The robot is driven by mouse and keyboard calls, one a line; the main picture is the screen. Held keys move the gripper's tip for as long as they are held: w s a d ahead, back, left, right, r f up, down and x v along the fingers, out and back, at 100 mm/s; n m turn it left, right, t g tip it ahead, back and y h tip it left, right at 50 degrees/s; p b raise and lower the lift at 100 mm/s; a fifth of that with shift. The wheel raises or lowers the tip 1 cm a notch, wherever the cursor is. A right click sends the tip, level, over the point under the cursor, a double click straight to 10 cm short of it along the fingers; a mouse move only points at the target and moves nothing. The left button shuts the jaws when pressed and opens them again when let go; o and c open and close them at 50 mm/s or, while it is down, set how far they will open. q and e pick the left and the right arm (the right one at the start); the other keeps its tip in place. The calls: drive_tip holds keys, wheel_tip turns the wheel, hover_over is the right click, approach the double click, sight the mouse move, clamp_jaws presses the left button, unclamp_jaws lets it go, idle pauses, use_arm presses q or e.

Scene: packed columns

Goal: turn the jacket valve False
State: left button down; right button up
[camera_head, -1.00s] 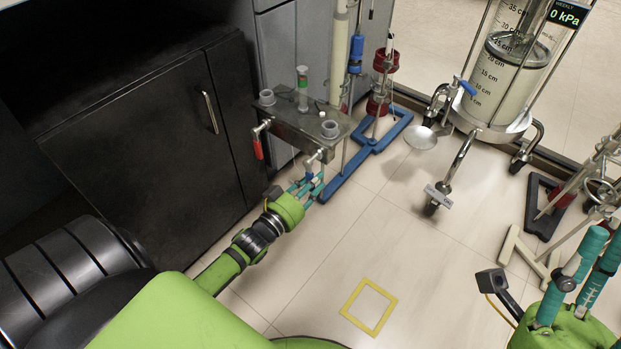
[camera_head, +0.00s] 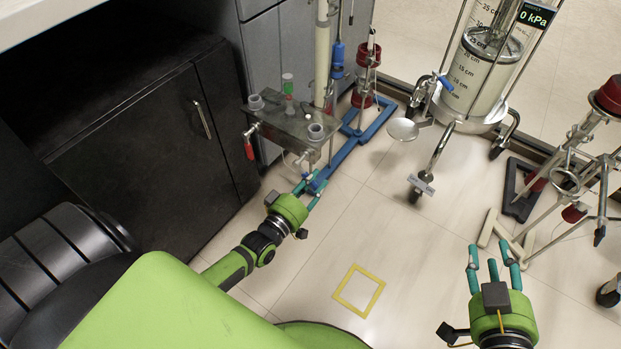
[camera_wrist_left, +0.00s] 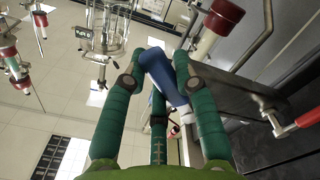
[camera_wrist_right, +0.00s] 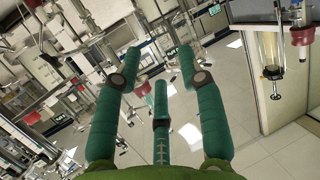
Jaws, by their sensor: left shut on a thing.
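My left gripper (camera_head: 312,184) is at the small grey stand (camera_head: 290,125), just below its front right corner. In the left wrist view its green fingers are shut on a blue valve handle (camera_wrist_left: 160,72), which points up and to the left between them. A red-handled valve (camera_head: 249,148) hangs at the stand's left side; its red handle also shows in the left wrist view (camera_wrist_left: 308,119). My right gripper (camera_head: 493,270) is open and empty over the floor at lower right. Which valve is the jacket valve cannot be told from labels.
A dark cabinet (camera_head: 140,150) stands left of the stand. A blue base (camera_head: 355,150) lies behind it. A clear column (camera_head: 480,80) on a wheeled metal frame stands at the back right. Metal stands (camera_head: 580,185) fill the right side. The floor around a yellow square (camera_head: 358,291) is clear.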

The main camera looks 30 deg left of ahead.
use_arm(q)
drive_tip(key=shift+d+r+n+p, duration=0.4)
drive_tip(key=shift+r+n+p, duration=0.35)
drive_tip(key=shift+n, duration=0.45)
drive_tip(key=r+n+p, duration=0.1)
drive_tip(key=n, duration=0.1)
drive_tip(key=r+n, duration=0.1)
drive_tip(key=n, duration=0.1)
drive_tip(key=shift+d+p, duration=0.3)
drive_tip(key=shift+p, duration=0.1)
drive_tip(key=shift+r+n+p, duration=0.3)
drive_tip(key=shift+r+n, duration=0.25)
drive_tip(key=shift+n, duration=0.55)
use_arm(e)
drive_tip(key=s+d+f+g+h, duration=0.1)
drive_tip(key=s+d+f+g, duration=0.2)
drive_tip(key=s+f+g, duration=0.2)
drive_tip(key=s+d+f+m+g+h, duration=0.1)
drive_tip(key=s+d+f+g+h, duration=0.1)
drive_tip(key=s+f+g, duration=0.4)
drive_tip(key=shift+s+d+f, duration=0.85)
drive_tip(key=shift+s+f, duration=0.2)
drive_tip(key=shift+f, duration=1.05)
use_arm(q)
drive_tip(key=c, duration=0.9)
unclamp_jaws()
drive_tip(key=shift+c, duration=0.2)
drive_tip(key=s+a, duration=0.1)
drive_tip(key=s, duration=1.1)
